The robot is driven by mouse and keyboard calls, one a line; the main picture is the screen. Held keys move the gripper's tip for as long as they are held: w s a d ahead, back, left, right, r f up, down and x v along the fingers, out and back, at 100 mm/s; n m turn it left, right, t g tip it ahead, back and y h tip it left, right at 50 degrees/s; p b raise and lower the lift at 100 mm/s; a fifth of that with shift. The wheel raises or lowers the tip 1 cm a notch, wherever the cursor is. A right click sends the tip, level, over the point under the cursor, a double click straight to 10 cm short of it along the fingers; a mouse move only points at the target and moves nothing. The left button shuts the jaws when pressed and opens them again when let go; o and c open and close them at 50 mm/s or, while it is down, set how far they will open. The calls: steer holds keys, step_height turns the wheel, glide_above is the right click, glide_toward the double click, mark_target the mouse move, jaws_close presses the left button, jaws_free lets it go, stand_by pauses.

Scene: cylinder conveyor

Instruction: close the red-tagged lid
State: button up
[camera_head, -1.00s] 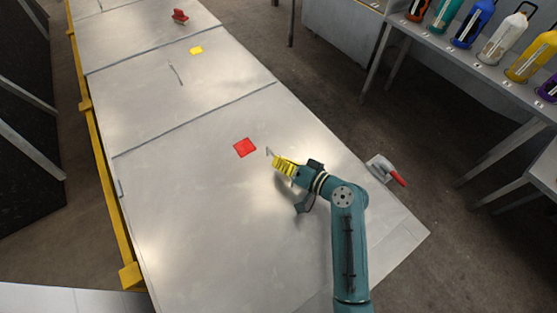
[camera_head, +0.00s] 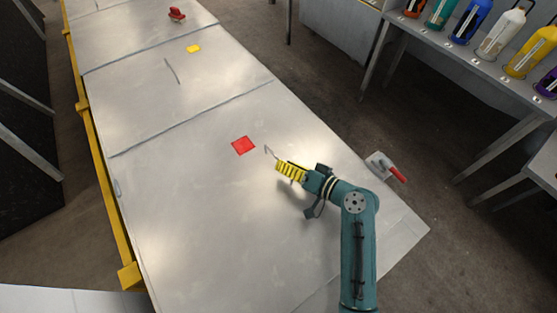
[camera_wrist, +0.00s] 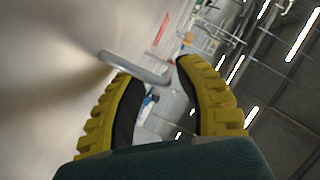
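The red tag (camera_head: 243,145) lies on the nearest large grey metal lid (camera_head: 200,220). The lid looks flat and roughly level with the panel behind it. Its thin bent handle (camera_head: 270,152) stands just right of the tag. My gripper (camera_head: 278,166) has yellow ribbed fingers and is just in front of the handle, on its near right side. In the wrist view, my gripper (camera_wrist: 155,75) is open, with a clear gap between its fingertips. The handle (camera_wrist: 138,68) crosses ahead of that gap, close to the left fingertip. Contact cannot be told. The red tag (camera_wrist: 162,30) shows beyond.
A yellow-tagged panel (camera_head: 160,85) with a handle lies behind. A red object (camera_head: 177,14) sits farther back. A yellow rail (camera_head: 105,190) runs along the left edge. A red-handled tool (camera_head: 385,167) is at the right edge. A bottle shelf (camera_head: 470,60) stands right, across open floor.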

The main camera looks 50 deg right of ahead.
steer(key=v, duration=0.9)
steer(key=shift+r, duration=0.1)
steer(key=w+a+r+n+t+h, duration=0.1)
steer(key=w+a+r+n, duration=0.2)
steer(key=w+a+r, duration=0.45)
steer(key=w+a+r+n, duration=0.3)
steer(key=w+r+n, duration=0.15)
steer(key=r, duration=0.65)
steer(key=a+r+t, duration=0.3)
steer(key=a+r, duration=0.3)
steer(key=r, duration=0.4)
steer(key=s+a+r+n+t, duration=0.2)
steer(key=s+a+r+t, duration=0.15)
steer(key=a+r, duration=0.55)
step_height(320, 180, up, 31)
steer(key=d+h+p, duration=0.1)
steer(key=p, duration=2.9)
steer(key=shift+s+d, duration=0.4)
steer(key=shift+s, duration=0.05)
